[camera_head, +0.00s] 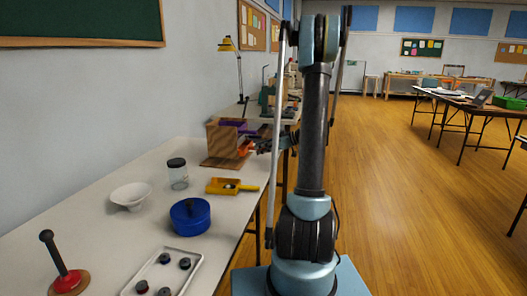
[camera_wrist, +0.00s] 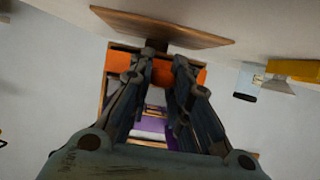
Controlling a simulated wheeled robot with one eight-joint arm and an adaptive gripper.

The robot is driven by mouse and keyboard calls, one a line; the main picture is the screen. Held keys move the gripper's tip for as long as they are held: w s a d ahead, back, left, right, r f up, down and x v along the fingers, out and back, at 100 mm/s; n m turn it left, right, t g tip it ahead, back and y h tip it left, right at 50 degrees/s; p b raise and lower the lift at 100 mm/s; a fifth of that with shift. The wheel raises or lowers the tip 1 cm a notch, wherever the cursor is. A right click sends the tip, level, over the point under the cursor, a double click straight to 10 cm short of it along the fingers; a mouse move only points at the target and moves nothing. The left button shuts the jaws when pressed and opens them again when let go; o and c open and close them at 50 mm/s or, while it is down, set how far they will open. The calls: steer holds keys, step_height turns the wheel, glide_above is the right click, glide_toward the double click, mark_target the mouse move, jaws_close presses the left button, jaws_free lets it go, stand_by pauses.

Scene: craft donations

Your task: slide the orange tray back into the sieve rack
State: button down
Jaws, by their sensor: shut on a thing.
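The sieve rack (camera_head: 221,138) is a wooden box on a brown base board (camera_head: 222,163), on the white table. A purple tray (camera_head: 232,123) sits in its upper part. The orange tray (camera_head: 246,147) shows lower down at the rack's right side, sticking out toward my gripper (camera_head: 258,147). In the wrist view the orange tray (camera_wrist: 119,62) spans behind my gripper (camera_wrist: 161,54), whose fingers are shut on its near middle. Purple (camera_wrist: 152,124) shows between the fingers. How far the orange tray is inside the rack is hidden by the fingers.
A yellow tool (camera_head: 222,186), a glass jar (camera_head: 178,178), a blue pot (camera_head: 190,217), a white bowl (camera_head: 130,195), a white tray (camera_head: 188,252) and a red-based stand (camera_head: 68,282) are nearer on the table (camera_head: 110,231). A yellow lamp (camera_head: 228,45) stands beyond the rack.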

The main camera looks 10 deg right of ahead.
steer(key=shift+w+a, duration=0.3)
steer(key=shift+a, duration=0.35)
steer(key=shift+w+a, duration=0.25)
steer(key=shift+a, duration=0.4)
steer(key=shift+a+f, duration=0.1)
steer(key=shift+f, duration=0.05)
steer(key=c, duration=1.4)
jaws_free()
